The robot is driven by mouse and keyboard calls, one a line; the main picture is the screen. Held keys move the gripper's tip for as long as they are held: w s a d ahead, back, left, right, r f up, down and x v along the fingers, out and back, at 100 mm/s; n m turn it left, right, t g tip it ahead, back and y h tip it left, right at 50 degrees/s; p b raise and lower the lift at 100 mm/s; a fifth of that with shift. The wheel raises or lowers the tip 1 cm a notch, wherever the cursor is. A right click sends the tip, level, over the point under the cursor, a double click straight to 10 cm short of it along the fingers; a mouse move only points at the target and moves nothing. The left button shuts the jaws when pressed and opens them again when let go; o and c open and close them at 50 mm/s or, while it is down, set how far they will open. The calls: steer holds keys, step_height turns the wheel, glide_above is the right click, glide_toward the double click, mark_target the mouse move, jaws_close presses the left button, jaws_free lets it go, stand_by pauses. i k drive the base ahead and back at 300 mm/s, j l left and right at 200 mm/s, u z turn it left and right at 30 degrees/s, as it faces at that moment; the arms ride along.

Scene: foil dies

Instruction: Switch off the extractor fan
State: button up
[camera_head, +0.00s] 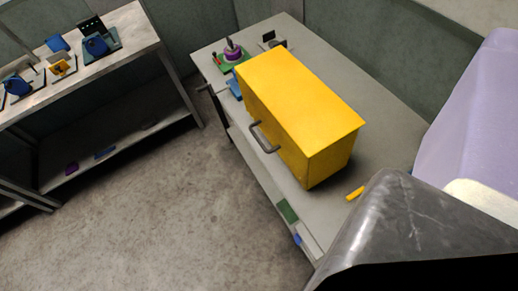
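I cannot make out the extractor fan or its switch for certain. A small dark device on a pale plate (271,39) stands at the far end of the grey bench (385,112). It is too small to tell whether it is a switch. A large yellow box (300,85) with a grey handle (262,138) stands on the bench and hides part of the bench top. My gripper does not show in this view.
A green tray (222,66) with a purple-and-white item (233,50) sits beyond the box. A yellow bar (355,193) lies at its near side. The left shelf table (112,62) carries blue items. Floor between is clear. A grey metallic shape (390,225) fills the lower right.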

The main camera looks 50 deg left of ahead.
mark_target(298, 241)
steer(key=k+j+u, duration=0.1)
steer(key=k, duration=0.4)
steer(key=k+j+u, duration=0.1)
steer(key=k+j, duration=0.15)
steer(key=k, duration=0.2)
steer(key=i+j+z, duration=0.4)
steer(key=i+j, duration=0.35)
